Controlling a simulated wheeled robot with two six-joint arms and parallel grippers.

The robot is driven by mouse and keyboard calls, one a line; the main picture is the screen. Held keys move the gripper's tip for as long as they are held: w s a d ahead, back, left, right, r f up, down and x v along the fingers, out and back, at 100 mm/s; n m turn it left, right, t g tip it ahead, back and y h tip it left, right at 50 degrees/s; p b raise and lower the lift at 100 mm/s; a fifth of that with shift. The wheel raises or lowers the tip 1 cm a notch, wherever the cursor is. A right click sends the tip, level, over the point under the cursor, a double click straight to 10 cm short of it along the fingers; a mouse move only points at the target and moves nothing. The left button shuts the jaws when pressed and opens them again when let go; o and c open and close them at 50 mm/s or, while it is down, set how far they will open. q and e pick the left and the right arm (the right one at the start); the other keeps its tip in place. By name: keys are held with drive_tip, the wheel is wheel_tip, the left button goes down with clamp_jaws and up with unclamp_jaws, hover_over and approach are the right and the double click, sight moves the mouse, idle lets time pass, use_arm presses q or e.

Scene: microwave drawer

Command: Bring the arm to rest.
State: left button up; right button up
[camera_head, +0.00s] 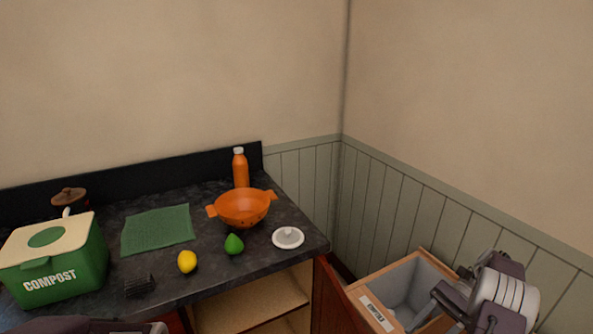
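My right arm reaches in at the lower right. Its gripper (447,312) is over the right side of an open wooden drawer or bin box (365,296) with a grey inside and a white label on its front. The fingers are dark and partly cut off by the bottom edge, so their opening is unclear. I see nothing held in them. Only a dark piece of my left arm shows at the bottom left edge; its gripper is out of view.
The dark counter (210,285) holds a green compost bin (75,262), green cloth (157,230), lemon (187,262), lime (234,244), orange colander (242,208), orange bottle (240,170) and white lid (288,238). An open shelf (250,302) is below. Walls close the right side.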

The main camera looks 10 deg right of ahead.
drive_tip(key=w+a+r+n+g+h+p, duration=0.1)
drive_tip(key=w+a+r+n+g+h, duration=0.2)
drive_tip(key=a+r, duration=0.7)
drive_tip(key=s+a+f+n+t+h+p, duration=0.1)
drive_tip(key=s+a+n+h, duration=0.45)
drive_tip(key=a, duration=0.35)
drive_tip(key=s+a+f+n+t+h, duration=0.1)
drive_tip(key=s+f+n+t+h, duration=0.15)
drive_tip(key=s+f+t, duration=0.2)
drive_tip(key=w+f+t, duration=0.1)
drive_tip(key=w+d+f+n, duration=0.1)
drive_tip(key=w+d+f+n+t, duration=0.1)
drive_tip(key=f, duration=0.1)
drive_tip(key=shift+w+f+t+h+p, duration=0.1)
drive_tip(key=shift+w+t+h+p, duration=0.1)
drive_tip(key=shift+t+h+p, duration=0.15)
drive_tip(key=shift+a, duration=0.1)
